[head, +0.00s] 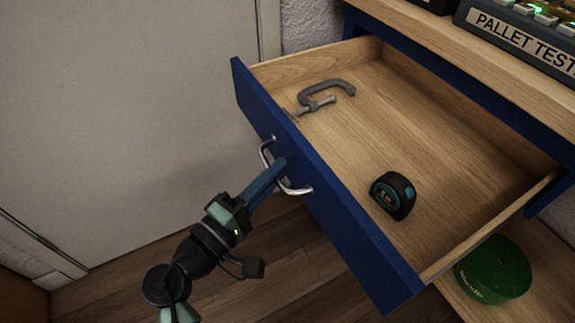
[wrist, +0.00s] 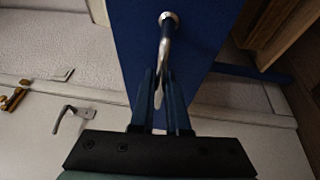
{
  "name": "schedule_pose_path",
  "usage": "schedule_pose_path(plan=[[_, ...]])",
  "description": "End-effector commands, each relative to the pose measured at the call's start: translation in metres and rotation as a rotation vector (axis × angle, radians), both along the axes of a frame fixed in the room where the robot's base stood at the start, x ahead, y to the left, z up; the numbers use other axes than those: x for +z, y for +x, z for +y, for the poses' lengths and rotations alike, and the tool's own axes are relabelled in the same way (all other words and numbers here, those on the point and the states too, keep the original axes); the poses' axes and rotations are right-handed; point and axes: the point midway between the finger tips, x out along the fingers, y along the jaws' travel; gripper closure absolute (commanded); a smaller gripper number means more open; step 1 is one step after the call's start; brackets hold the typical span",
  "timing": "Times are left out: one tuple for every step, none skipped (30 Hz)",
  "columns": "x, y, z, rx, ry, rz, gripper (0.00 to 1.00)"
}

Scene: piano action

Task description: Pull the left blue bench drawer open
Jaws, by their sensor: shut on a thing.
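The blue-fronted bench drawer (head: 330,200) stands far out of the bench, its wooden inside in plain view in the head view. Its silver bar handle (head: 297,191) is on the outer face. My gripper (head: 276,170) is shut on the handle's bar, coming from the lower left. In the wrist view the handle (wrist: 167,45) runs down between the two blue fingers of my gripper (wrist: 161,92), with the blue drawer front (wrist: 205,50) behind it. A grey C-clamp (head: 325,94) and a black and teal tape measure (head: 393,195) lie in the drawer.
The wooden bench top (head: 470,60) carries a device labelled "PALLET TEST" (head: 520,35). A green round container (head: 495,270) sits on a lower wooden shelf under the drawer's right side. A pale door (head: 130,110) is at left, with bare wood floor (head: 270,285) below the drawer.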

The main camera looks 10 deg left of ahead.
Motion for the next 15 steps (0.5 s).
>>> schedule_pose_path(plan=[[0.0000,-0.0017,0.0027,0.001,0.000,0.000,1.00],[0.0000,-0.0023,0.0037,0.001,0.000,0.000,1.00],[0.0000,-0.0031,0.0048,0.001,0.001,0.000,1.00],[0.0000,-0.0036,0.0054,0.001,0.001,0.000,1.00],[0.0000,-0.0038,0.0059,0.001,0.001,0.000,1.00],[-0.0001,-0.0042,0.0062,0.001,0.001,0.000,1.00],[0.0000,-0.0043,0.0064,0.001,0.001,0.000,1.00],[0.0000,-0.0043,0.0064,0.001,0.001,0.000,1.00],[0.0000,-0.0044,0.0065,0.001,0.001,0.000,1.00],[0.0000,-0.0044,0.0065,0.001,0.001,0.000,1.00],[0.0000,-0.0043,0.0064,0.001,0.001,0.000,1.00],[0.0000,-0.0044,0.0063,0.001,0.001,0.000,1.00],[0.0000,-0.0043,0.0063,0.001,0.001,0.000,1.00],[0.0000,-0.0043,0.0063,0.001,0.001,0.000,1.00],[0.0000,-0.0043,0.0063,0.001,0.001,0.000,1.00]])
